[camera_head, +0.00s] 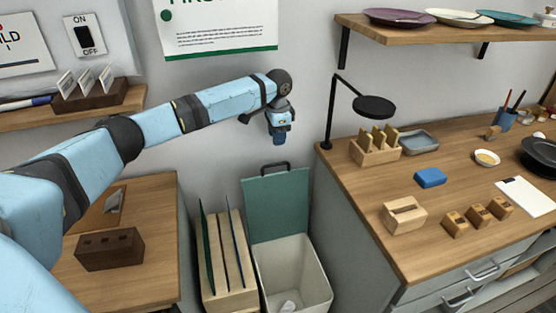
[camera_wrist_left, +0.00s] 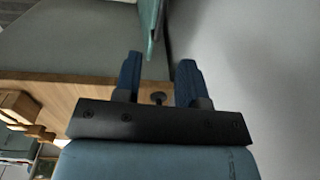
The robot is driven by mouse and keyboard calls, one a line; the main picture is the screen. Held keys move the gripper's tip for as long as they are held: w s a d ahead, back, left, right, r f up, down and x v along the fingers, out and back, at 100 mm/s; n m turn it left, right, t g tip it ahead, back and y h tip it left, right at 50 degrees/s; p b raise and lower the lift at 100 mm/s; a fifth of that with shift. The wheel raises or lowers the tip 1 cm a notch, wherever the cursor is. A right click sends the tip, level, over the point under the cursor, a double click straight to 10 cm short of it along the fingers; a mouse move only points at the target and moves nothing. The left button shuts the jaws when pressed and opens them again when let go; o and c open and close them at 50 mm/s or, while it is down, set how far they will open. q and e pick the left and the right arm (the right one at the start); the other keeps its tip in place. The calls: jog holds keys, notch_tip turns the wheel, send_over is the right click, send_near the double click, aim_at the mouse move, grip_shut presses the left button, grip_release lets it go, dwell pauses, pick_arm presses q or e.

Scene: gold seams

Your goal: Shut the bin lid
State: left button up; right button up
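The bin (camera_head: 316,272) is a pale box on the floor between the two counters, with a small whitish item inside. Its green lid (camera_head: 277,208) stands upright and open at the back, near the wall, with a dark handle (camera_head: 275,166) on its top edge. My left gripper (camera_head: 279,140) points down above the lid's handle and appears apart from it. In the left wrist view its two blue fingers (camera_wrist_left: 159,72) are spread with nothing between them. A green edge, likely the lid (camera_wrist_left: 151,28), shows beyond the fingertips. My right gripper is not in view.
A wooden rack (camera_head: 228,285) with upright panels stands left of the bin. A right counter (camera_head: 350,190) holds a lamp (camera_head: 374,106), wooden blocks and a blue block (camera_head: 430,177). A left counter (camera_head: 150,275) holds a dark brown block (camera_head: 110,250). Space above the bin opening is clear.

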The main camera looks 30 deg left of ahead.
pick_arm(q)
jog(key=f, duration=0.7)
jog(key=f+b, duration=0.1)
jog(key=f, duration=0.2)
jog(key=shift+w+a+f, duration=0.2)
jog(key=shift+w, duration=0.05)
grip_shut()
